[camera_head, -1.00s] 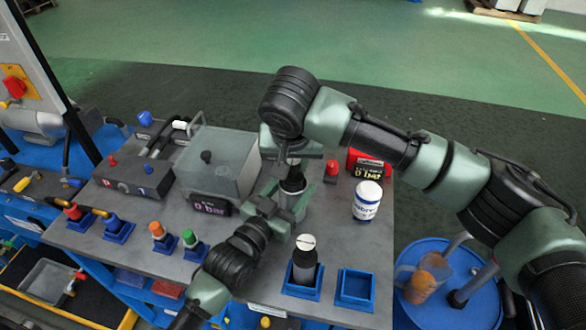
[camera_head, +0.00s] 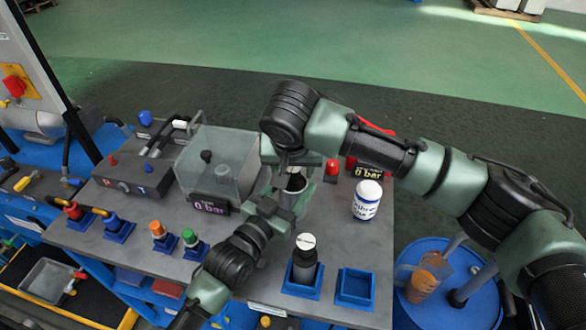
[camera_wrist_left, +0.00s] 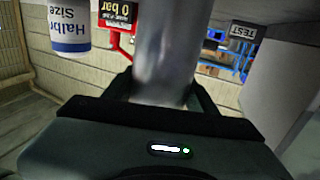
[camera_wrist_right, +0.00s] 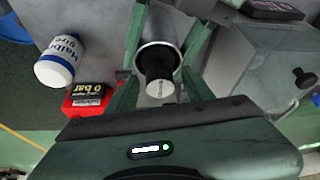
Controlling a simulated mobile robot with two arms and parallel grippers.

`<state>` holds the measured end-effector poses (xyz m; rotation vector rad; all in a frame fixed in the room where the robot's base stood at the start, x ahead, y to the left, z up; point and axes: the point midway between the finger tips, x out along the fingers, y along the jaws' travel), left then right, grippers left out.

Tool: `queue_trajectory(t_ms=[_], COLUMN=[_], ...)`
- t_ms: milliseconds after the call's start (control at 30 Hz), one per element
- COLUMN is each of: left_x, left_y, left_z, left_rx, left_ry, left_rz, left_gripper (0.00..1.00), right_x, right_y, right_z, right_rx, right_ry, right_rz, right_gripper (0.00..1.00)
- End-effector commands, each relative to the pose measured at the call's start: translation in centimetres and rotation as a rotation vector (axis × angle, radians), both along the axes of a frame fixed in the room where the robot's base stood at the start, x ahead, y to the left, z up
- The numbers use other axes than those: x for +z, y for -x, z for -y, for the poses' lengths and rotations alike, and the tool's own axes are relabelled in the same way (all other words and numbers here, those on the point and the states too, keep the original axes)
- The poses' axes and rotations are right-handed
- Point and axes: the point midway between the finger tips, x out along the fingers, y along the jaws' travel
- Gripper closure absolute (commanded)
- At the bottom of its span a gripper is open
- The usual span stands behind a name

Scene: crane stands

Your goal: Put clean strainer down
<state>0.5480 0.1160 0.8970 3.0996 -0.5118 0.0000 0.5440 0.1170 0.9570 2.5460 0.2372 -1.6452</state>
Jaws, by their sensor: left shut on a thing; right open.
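A dark strainer (camera_wrist_right: 158,72) with a pale end sits inside a metal cup (camera_wrist_right: 150,50) in the right wrist view. My left gripper (camera_head: 284,206) is shut on the metal cup, which also shows as a grey cylinder in the left wrist view (camera_wrist_left: 165,50). My right gripper (camera_head: 296,184) is open above the cup, with its fingers on either side of the strainer and cup. Whether its fingers touch them I cannot tell. Another dark cylinder with a white top (camera_head: 304,262) stands upright in a blue holder near the table's front.
An empty blue holder (camera_head: 355,289) is at the front right. A white labelled bottle (camera_head: 367,200) stands right of the grippers, near a red gauge block (camera_head: 375,165). A clear box (camera_head: 219,160) stands left. Several coloured plugs stand in blue holders at the left.

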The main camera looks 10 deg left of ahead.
Motion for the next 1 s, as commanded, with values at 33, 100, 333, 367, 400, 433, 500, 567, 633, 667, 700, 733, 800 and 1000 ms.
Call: queue_trajectory(t_ms=[33, 100, 333, 367, 400, 433, 500, 567, 633, 667, 700, 733, 800, 1000], left_x=[-0.1, -0.1, -0.1, -0.1, -0.1, -0.1, -0.1, -0.1, -0.1, -0.1, -0.1, -0.1, -0.1, -0.1], left_y=[0.0, 0.0, 0.0, 0.0, 0.0, 0.0, 0.0, 0.0, 0.0, 0.0, 0.0, 0.0, 0.0, 0.0], left_z=[0.0, 0.0, 0.0, 0.0, 0.0, 0.0, 0.0, 0.0, 0.0, 0.0, 0.0, 0.0, 0.0, 0.0], left_rx=[0.0, 0.0, 0.0, 0.0, 0.0, 0.0, 0.0, 0.0, 0.0, 0.0, 0.0, 0.0, 0.0, 0.0], left_ry=[0.0, 0.0, 0.0, 0.0, 0.0, 0.0, 0.0, 0.0, 0.0, 0.0, 0.0, 0.0, 0.0, 0.0], left_rz=[-0.001, -0.001, -0.001, -0.001, -0.001, -0.001, -0.001, -0.001, -0.001, -0.001, -0.001, -0.001, -0.001, -0.001], left_gripper=[0.95, 0.95, 0.95, 0.95, 0.95, 0.95, 0.95, 0.95, 0.95, 0.95, 0.95, 0.95, 0.95, 0.95], right_x=[0.5, 1.4, 6.0, 6.6, 7.3, 7.8, 8.9, 9.6, 10.2, 10.4, 10.6, 10.7, 10.9, 10.9], right_y=[0.2, 0.6, 2.6, 2.9, 3.2, 3.4, 3.9, 4.3, 4.6, 4.6, 4.7, 4.8, 4.8, 4.8], right_z=[0.0, 0.0, 0.4, 0.5, 0.5, 0.6, 0.7, 0.7, 0.8, 0.8, 0.9, 0.9, 0.9, 0.9], right_rx=[0.002, 0.002, 0.003, 0.002, 0.002, 0.001, 0.002, 0.002, 0.003, 0.002, 0.001, 0.0, 0.0, 0.0], right_ry=[-0.002, -0.003, -0.004, -0.003, -0.003, -0.002, -0.002, -0.002, -0.001, -0.002, -0.001, -0.001, 0.0, 0.0], right_rz=[0.001, 0.002, 0.001, 0.002, 0.003, 0.003, 0.002, 0.001, 0.001, 0.001, 0.001, 0.001, 0.0, 0.0], right_gripper=[0.48, 0.48, 0.48, 0.48, 0.48, 0.48, 0.48, 0.48, 0.48, 0.48, 0.48, 0.48, 0.48, 0.48])
